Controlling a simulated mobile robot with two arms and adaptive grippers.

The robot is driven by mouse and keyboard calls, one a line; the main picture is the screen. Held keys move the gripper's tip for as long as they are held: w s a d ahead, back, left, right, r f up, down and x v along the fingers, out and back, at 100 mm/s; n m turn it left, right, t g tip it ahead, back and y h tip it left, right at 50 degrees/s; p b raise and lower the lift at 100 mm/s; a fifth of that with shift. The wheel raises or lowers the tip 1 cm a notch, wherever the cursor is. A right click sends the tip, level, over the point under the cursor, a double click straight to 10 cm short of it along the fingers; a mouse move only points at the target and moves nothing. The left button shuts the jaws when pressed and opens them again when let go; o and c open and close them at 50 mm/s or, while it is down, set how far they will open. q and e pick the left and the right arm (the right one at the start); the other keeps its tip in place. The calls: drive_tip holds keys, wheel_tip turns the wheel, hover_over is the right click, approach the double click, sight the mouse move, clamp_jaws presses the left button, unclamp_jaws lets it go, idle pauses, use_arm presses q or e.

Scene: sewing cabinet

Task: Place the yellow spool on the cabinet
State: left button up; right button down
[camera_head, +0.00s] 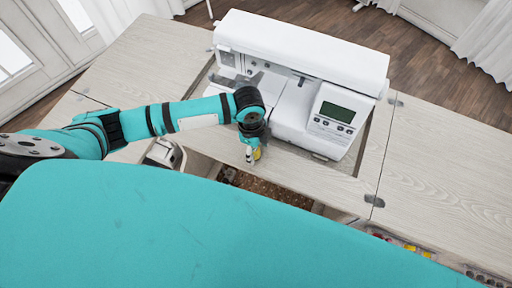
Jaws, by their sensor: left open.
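The yellow spool (257,154) shows as a small yellow patch right at the fingertips of my left gripper (251,156). The gripper points down at the front edge of the cabinet, just in front of the sewing machine. Its fingers are open, and the spool is partly hidden by them. I cannot tell whether the spool rests on the surface or touches the fingers. The cabinet (440,160) has a pale wood top that spreads to both sides of the machine. My right gripper is not in view.
A white sewing machine (300,50) with a small green screen sits in the cabinet's middle opening, close behind my left gripper. An open compartment (270,190) lies below the front edge. Coloured items (410,247) show at the lower right. The right part of the top is clear.

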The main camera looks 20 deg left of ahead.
use_arm(q)
wheel_tip(320, 180, up, 12)
drive_tip(key=a+b, duration=0.1)
drive_tip(key=shift+w+f, duration=0.1)
idle(0.4)
